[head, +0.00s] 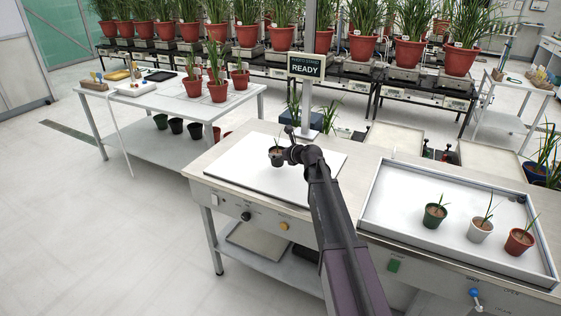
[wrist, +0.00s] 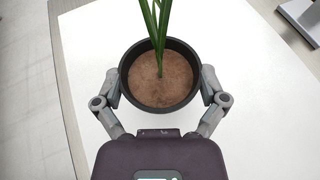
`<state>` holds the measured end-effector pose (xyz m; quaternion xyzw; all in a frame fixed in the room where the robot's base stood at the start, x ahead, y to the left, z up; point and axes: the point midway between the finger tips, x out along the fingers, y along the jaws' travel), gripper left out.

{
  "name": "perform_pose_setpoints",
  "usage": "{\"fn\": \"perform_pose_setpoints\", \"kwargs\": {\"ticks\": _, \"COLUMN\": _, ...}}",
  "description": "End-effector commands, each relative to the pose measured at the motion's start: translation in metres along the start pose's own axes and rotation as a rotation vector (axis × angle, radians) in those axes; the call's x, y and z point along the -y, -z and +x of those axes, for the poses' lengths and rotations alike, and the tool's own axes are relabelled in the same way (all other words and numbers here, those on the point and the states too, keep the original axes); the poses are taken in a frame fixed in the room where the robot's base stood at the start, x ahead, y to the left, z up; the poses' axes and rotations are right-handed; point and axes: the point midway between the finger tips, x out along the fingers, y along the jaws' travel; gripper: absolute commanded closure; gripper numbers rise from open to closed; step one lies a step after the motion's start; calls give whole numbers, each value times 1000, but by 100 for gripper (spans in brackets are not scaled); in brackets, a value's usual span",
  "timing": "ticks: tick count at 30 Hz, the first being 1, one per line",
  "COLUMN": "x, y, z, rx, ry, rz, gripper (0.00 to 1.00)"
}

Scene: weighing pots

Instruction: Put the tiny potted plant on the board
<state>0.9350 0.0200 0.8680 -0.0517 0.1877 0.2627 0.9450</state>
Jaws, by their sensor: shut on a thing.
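A tiny potted plant in a dark pot (head: 277,157) is at the end of my arm, over the white board (head: 238,170). In the wrist view the dark pot (wrist: 160,78) shows brown soil and a few green leaves. My gripper (wrist: 160,88) is shut on the pot, with a finger on each side. My gripper also shows in the head view (head: 285,152). The white board (wrist: 85,55) lies below the pot in the wrist view. I cannot tell whether the pot's base touches the board.
A shallow tray (head: 385,205) to the right holds three small potted plants: dark green (head: 434,216), white (head: 480,230) and terracotta (head: 520,240). A "READY" sign (head: 306,66) on a post stands behind the board. Much of the board around the pot is bare.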

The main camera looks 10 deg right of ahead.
Motion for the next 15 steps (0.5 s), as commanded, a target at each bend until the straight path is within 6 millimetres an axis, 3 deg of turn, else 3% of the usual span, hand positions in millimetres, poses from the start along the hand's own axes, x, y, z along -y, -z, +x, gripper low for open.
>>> {"fn": "perform_pose_setpoints", "kwargs": {"ticks": 6, "x": 0, "y": 23, "z": 8, "rx": 0, "ry": 0, "rz": 0, "gripper": 59}}
{"fn": "perform_pose_setpoints", "kwargs": {"ticks": 15, "x": -1, "y": 32, "z": 12, "rx": 0, "ry": 0, "rz": 0, "gripper": 59}}
